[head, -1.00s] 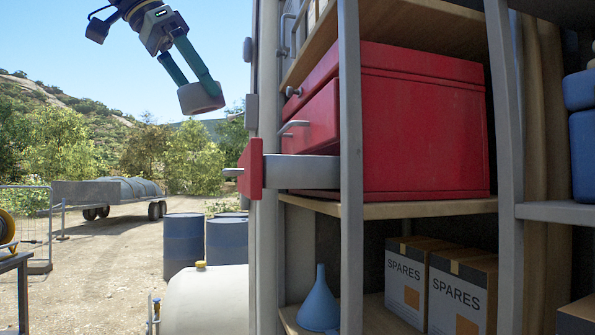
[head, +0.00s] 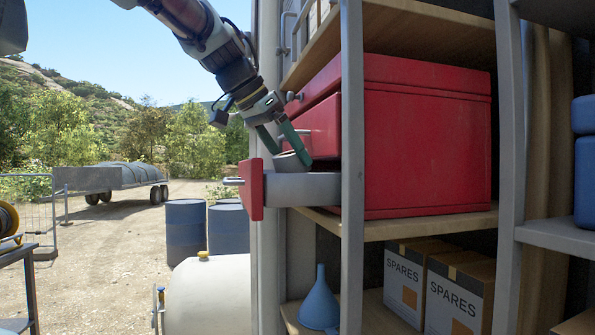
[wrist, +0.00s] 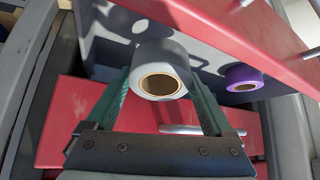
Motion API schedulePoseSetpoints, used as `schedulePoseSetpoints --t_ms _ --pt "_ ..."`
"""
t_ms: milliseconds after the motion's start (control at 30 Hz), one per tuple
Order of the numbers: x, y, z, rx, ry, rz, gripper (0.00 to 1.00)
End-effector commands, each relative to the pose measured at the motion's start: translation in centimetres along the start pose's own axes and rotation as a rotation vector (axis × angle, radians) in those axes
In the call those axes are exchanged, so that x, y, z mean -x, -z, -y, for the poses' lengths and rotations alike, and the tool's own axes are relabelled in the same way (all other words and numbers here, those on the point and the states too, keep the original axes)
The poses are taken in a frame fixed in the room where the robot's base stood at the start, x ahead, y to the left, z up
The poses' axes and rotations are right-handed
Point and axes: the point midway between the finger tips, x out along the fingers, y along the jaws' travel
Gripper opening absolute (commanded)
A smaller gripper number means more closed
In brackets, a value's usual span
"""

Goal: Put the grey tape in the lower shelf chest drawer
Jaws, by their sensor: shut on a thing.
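My gripper (head: 286,152) is shut on the grey tape (head: 290,162), with one green finger on each side of it. In the wrist view the grey tape (wrist: 172,57) shows its round brown core, between the fingertips. The red shelf chest (head: 425,130) stands on a shelf. Its lower drawer (head: 305,189) is pulled out to the left, with its red front and grey side showing. The tape is just above the open drawer, partly hidden behind its side in the head view. In the wrist view the drawer's grey inside lies beyond the tape.
A purple roll (wrist: 243,80) lies in the drawer. A shelf post (head: 351,200) stands in front of the chest. The upper drawer (head: 322,128) is close to my fingers. A blue funnel (head: 319,303) and SPARES boxes (head: 459,295) are on the shelf below.

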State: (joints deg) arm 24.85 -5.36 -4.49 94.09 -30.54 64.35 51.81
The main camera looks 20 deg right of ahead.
Motion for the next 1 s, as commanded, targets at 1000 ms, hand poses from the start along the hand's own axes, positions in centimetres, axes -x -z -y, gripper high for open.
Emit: schedulePoseSetpoints --t_ms 1000 --pt "-4.8 -1.2 0.0 -0.001 0.002 0.299 0.19"
